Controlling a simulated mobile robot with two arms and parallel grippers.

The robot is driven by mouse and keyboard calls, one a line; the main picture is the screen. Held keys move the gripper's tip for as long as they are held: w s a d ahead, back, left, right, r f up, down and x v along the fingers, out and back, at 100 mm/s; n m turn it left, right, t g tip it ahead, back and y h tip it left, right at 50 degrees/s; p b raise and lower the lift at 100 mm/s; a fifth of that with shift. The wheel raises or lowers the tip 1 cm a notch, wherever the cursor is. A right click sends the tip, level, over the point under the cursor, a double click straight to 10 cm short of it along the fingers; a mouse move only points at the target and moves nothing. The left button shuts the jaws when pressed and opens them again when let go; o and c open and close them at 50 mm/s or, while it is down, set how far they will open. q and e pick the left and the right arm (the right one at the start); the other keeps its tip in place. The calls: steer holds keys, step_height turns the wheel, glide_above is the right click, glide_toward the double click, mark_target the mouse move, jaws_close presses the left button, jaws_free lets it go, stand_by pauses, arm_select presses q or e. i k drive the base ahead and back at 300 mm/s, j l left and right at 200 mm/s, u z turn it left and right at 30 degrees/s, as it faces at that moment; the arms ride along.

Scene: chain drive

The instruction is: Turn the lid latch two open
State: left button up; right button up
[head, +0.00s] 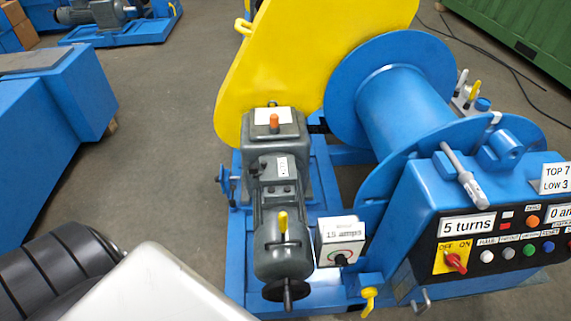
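The yellow chain guard (275,65) stands upright behind the grey motor and gearbox. A small yellow handle (243,27) sticks out at its upper left edge. I cannot tell which part is lid latch two. Other yellow levers show: an upright one on top of the motor (283,222), one at the frame's front (368,299) and one behind the drum (473,92). The far side and top of the guard are out of view. Neither of my grippers is in view.
A blue drum (405,105) and a blue control box (440,215) with switches fill the right. The grey motor (283,245) has a black handwheel in front. A blue block (60,105) stands at the left. Grey floor (165,150) between it and the machine is clear.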

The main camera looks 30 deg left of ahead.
mark_target(255, 170)
steer(key=u, duration=1.15)
